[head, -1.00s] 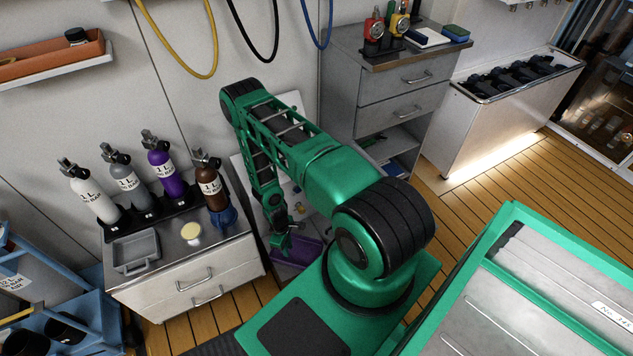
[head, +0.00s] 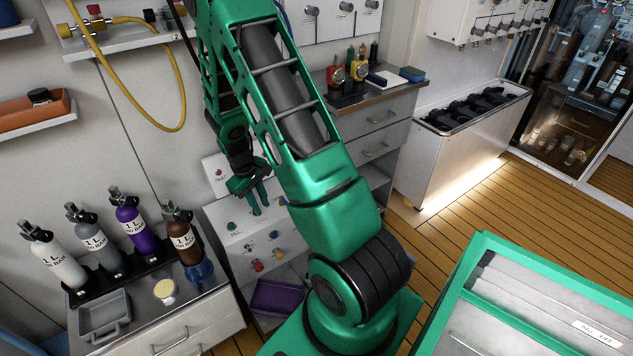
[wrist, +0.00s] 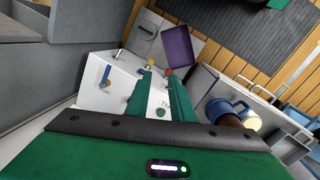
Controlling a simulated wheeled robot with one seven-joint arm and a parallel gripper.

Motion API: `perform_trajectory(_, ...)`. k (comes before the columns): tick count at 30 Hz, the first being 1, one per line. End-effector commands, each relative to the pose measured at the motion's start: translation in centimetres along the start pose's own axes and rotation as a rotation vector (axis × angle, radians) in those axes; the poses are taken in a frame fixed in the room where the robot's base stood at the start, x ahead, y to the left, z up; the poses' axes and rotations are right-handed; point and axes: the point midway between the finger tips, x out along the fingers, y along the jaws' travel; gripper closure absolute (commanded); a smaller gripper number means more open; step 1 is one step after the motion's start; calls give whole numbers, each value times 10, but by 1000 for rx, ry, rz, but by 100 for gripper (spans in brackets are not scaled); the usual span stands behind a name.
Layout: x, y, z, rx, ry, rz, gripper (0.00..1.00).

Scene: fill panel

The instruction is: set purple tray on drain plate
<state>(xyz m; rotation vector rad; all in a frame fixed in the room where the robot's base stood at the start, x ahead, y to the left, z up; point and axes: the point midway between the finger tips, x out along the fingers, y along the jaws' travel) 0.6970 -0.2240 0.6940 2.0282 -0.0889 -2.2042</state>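The purple tray (head: 277,297) lies at the foot of the white fill panel (head: 236,232), beside my base in the head view. In the wrist view the purple tray (wrist: 178,45) lies beyond the fingertips, over a pale flat surface (wrist: 150,27) that looks like the drain plate. I cannot tell how exactly it sits on the plate. My gripper (head: 262,200) is well above the tray, in front of the panel's upper part. In the wrist view my gripper (wrist: 160,78) has its two green fingers apart with nothing between them.
The panel has several coloured knobs (head: 258,266) between my gripper and the tray. At left, a counter holds several bottles (head: 133,223), a grey tray (head: 104,316) and a blue cup (head: 200,271). A grey drawer cabinet (head: 377,118) stands at right.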

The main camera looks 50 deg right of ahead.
Motion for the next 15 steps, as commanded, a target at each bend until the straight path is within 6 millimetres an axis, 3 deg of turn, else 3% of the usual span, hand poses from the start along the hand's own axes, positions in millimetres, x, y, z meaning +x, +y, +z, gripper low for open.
perform_trajectory(1, -22, 5, 7, 29, 8, 2, 79)
perform_trajectory(6, -82, 15, 40, 123, 11, -3, 79)
perform_trajectory(15, -169, 18, 114, 290, 19, -30, 79)
